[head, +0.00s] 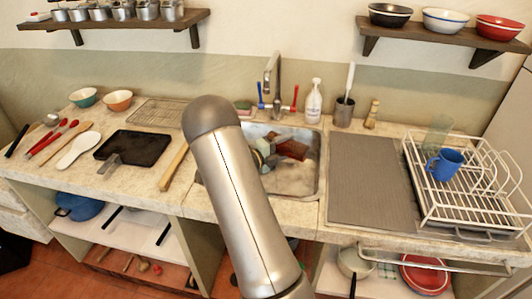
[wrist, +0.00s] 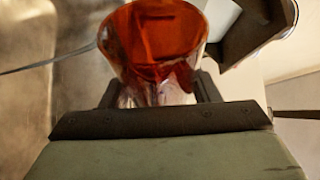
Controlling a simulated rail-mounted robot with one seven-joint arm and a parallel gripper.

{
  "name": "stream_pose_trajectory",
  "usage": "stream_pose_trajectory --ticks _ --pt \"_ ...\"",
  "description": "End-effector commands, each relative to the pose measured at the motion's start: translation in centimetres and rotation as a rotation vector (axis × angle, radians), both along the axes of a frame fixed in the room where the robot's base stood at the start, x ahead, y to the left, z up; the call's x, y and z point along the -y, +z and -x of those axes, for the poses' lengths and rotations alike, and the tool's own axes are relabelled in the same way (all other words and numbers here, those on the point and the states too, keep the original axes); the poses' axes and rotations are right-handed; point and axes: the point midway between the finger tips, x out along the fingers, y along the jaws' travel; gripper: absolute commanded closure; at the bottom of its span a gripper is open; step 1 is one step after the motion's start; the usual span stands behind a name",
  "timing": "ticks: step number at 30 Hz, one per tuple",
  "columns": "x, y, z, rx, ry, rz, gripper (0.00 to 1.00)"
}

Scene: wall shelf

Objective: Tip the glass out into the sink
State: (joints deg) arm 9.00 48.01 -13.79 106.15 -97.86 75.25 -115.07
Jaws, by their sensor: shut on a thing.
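The glass (wrist: 153,45) is between the two fingers of my gripper (wrist: 158,92) in the wrist view. It looks clear at its lower part and filled with orange-red in its wider part. In the head view the glass (head: 291,149) shows as a reddish-brown shape, tilted and pointing right, over the sink (head: 300,187). My gripper (head: 268,154) is shut on it, partly hidden behind my arm. The sink's left part is also hidden by my arm. I cannot tell whether any liquid is leaving the glass.
A faucet (head: 272,72) rises behind the sink, with a soap bottle (head: 313,103) and a steel cup (head: 344,112) to its right. A grey mat (head: 370,180) and a dish rack (head: 470,205) with a blue mug (head: 445,164) lie right. A black tray (head: 133,148) lies left.

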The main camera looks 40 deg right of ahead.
Motion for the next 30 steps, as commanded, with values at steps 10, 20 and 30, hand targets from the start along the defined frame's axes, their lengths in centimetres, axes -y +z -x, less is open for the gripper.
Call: stream_pose_trajectory --ticks 10,20,30 --pt "0.7 -2.4 2.2 0.319 0.000 -0.101 0.89" --pt "0.7 -3.7 2.2 0.480 0.001 -0.152 0.89" --pt "0.7 -6.9 2.0 0.863 0.002 -0.272 0.89"
